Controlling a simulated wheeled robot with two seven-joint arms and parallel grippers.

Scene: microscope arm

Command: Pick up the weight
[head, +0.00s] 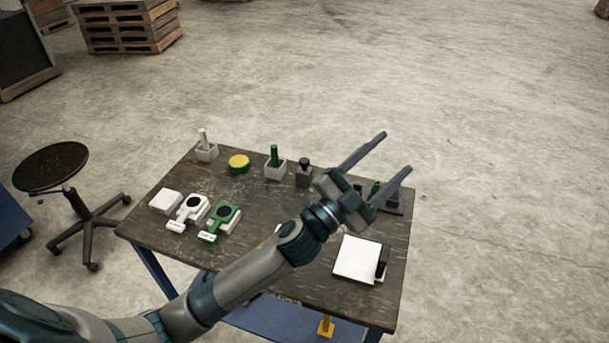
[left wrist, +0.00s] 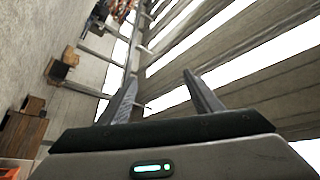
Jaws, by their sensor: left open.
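My left gripper (head: 396,152) is raised above the right part of the table, open, with its two fingers pointing up and to the right. Nothing is between the fingers. The left wrist view also shows the open gripper (left wrist: 160,77), facing the far walls and roof. A small dark grey piece with a knob on top (head: 304,173) stands on the table just left of the gripper; it may be the weight, but I cannot tell for certain. My gripper does not touch it. My right gripper is not in view.
The dark table (head: 150,232) holds a white holder (head: 206,154), a yellow-topped green disc (head: 238,163), a green-handled holder (head: 275,168), white and green microscope-like parts (head: 222,220), and a white plate (head: 356,258). My arm crosses the table's front. A stool (head: 50,167) stands left.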

